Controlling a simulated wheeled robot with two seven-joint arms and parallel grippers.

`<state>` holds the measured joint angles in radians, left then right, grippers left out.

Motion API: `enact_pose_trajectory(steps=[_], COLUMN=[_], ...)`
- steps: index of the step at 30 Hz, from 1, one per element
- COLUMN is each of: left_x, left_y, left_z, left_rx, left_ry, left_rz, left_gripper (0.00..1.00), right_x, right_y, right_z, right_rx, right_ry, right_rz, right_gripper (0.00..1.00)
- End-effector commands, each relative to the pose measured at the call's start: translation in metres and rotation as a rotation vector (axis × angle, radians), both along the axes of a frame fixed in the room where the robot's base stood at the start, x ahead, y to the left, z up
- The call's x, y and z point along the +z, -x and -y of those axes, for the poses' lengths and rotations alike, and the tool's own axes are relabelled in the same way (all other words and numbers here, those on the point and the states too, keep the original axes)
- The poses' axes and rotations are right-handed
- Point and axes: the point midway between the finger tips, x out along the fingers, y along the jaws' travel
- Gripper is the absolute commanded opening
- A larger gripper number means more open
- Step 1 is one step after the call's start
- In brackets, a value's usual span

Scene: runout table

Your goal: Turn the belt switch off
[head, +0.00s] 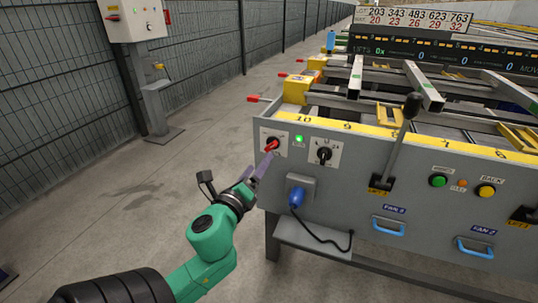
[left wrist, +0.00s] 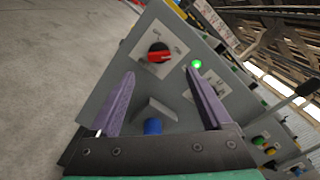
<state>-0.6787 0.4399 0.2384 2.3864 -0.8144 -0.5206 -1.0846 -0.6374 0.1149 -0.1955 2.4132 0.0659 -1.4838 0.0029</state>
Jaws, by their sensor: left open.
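The red rotary switch (head: 271,145) sits on a white plate at the left end of the grey panel. Its red handle is slanted in the head view. In the left wrist view the switch (left wrist: 160,54) lies ahead, between the lines of the fingers, with its handle nearly level across the picture. The plate's lettering is too small to read surely. A green lamp (head: 299,139) beside it is lit. My left gripper (head: 262,166) is open, with purple fingers just in front of and below the switch. In the left wrist view the gripper (left wrist: 160,74) is empty and apart from the handle.
A black rotary switch (head: 324,154) is to the right. A blue plug (head: 296,198) with a black cable is below. A lever (head: 400,140), a green button (head: 439,180) and a yellow button (head: 486,191) are farther right.

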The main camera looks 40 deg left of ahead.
Motion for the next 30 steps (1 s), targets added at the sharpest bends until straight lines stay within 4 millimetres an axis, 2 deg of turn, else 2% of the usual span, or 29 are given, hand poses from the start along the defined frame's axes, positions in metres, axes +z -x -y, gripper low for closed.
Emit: enact_pose_trajectory(steps=[3, 9, 13, 19, 25, 26, 30], left_x=[0.001, 0.0, 0.0, -0.001, -0.001, -0.001, -0.001], left_y=[-0.032, -0.067, -0.074, -0.074, -0.074, -0.074, -0.074], left_z=[-0.011, -0.023, -0.026, -0.026, -0.026, -0.026, -0.026], left_rx=[-0.001, 0.001, 0.001, 0.001, 0.001, 0.001, 0.001], left_ry=[-0.003, 0.001, 0.001, 0.003, 0.004, 0.004, 0.006], left_rz=[0.003, 0.001, 0.0, -0.001, -0.001, -0.001, 0.0], left_gripper=[0.82, 0.82, 0.82, 0.82, 0.06, 0.0, 0.0], right_x=[-0.001, -0.007, -0.008, -0.007, -0.007, -0.007, -0.007], right_y=[0.001, -0.004, -0.005, -0.006, -0.006, -0.006, -0.005], right_z=[0.0, -0.006, -0.008, -0.008, -0.008, -0.008, -0.008], right_rx=[-0.001, 0.007, 0.009, 0.009, 0.009, 0.009, 0.008], right_ry=[0.001, -0.017, -0.023, -0.023, -0.022, -0.022, -0.022], right_rz=[-0.004, 0.026, 0.035, 0.036, 0.036, 0.036, 0.034], right_gripper=[0.0, 0.0, 0.0, 0.0, 0.0, 0.0, 0.0])
